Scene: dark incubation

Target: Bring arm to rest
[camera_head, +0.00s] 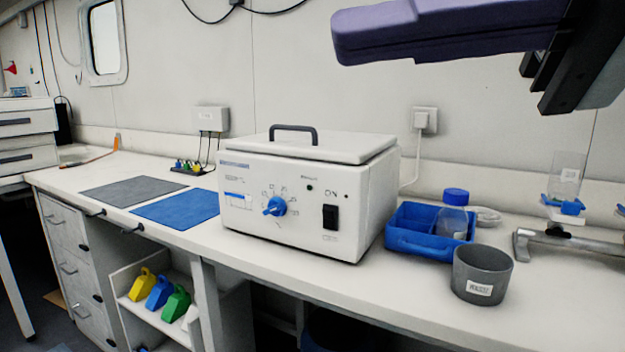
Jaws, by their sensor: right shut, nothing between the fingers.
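My right gripper (562,88) shows as dark parts at the upper right, beside a purple link of my right arm. It is shut and holds nothing, high above the right part of the bench and clear of everything on it. Part of it is cut off by the picture's edge. My left gripper is not in view. The white incubator box (290,205) stands on the bench in the middle, with its lid (335,149) down, a blue dial (274,206) and a black switch (330,217) on its front.
A blue tray (418,244) with a blue-capped bottle (454,212) stands right of the box. A grey cup (481,275) is near the front edge. A metal stand (570,241) is at the far right. Grey (133,190) and blue mats (178,208) lie at left.

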